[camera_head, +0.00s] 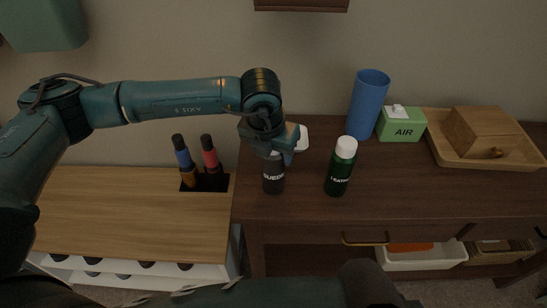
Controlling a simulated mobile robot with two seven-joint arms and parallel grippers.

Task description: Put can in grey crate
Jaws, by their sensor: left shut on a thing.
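A dark can (273,176) with pale lettering stands upright at the left end of the dark wooden cabinet. My left gripper (274,150) reaches down over it from above and is shut on its upper part, hiding its top. Whether the can's base touches the cabinet top is hard to tell. A pale, greyish-white crate (424,259) sits on the open shelf under the cabinet's drawer, with something orange inside; no other crate that looks grey is in view. My right gripper is not in view.
A green bottle (339,172) with a white cap stands just right of the can. Behind are a blue cylinder (368,107) and a green tissue box (401,125). A wooden tray (443,152) holds a wooden box. Left is a lighter wooden top (130,215) with two bottles in a slot.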

